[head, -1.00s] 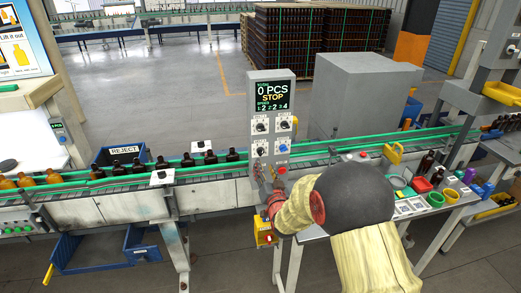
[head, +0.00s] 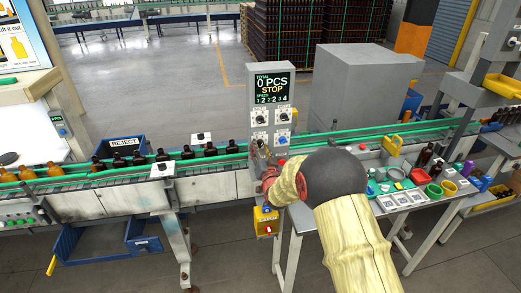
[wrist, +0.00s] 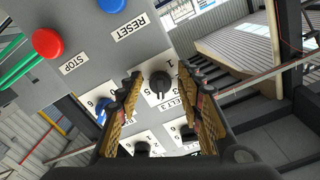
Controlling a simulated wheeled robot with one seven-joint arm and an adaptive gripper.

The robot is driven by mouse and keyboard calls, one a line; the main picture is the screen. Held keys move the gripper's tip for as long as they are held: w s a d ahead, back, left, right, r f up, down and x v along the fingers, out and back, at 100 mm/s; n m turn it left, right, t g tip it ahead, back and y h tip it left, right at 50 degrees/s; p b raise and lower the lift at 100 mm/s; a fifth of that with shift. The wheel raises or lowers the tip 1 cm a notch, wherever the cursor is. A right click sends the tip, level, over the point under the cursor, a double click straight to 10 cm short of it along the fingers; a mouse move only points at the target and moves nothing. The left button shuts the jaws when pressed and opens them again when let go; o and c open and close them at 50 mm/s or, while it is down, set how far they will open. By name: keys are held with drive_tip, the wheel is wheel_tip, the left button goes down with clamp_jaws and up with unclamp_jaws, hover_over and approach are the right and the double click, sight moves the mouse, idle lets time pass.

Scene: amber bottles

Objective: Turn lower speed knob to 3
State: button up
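The lower speed knob (wrist: 160,85) is black, with a "BELT 3" label and numbers around it, on the grey control panel (wrist: 95,50). In the wrist view the panel looks upside down. My gripper (wrist: 163,76) is open, one finger on each side of this knob; I cannot tell whether they touch it. In the head view my gripper (head: 262,148) is at the lower left of the panel and partly covers the knob. The display (head: 273,87) reads 0 PCS, STOP, and speeds 2, 2 and 4.
A red STOP button (wrist: 47,42) and a blue RESET button (wrist: 112,4) sit near the knob. The conveyor with dark bottles (head: 120,161) runs behind.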

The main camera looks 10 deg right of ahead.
drive_tip(key=shift+c, duration=1.2)
clamp_jaws()
drive_tip(key=shift+f+b, duration=0.1)
drive_tip(key=shift+b, duration=0.35)
drive_tip(key=n+b, duration=0.3)
drive_tip(key=b, duration=0.1)
drive_tip(key=n+b, duration=0.3)
drive_tip(key=b, duration=0.1)
drive_tip(key=n+b, duration=0.3)
drive_tip(key=b, duration=0.1)
drive_tip(key=shift+d+n, duration=0.3)
drive_tip(key=shift+d, duration=0.05)
drive_tip(key=shift+r, duration=0.2)
drive_tip(key=shift+o, duration=1.2)
unclamp_jaws()
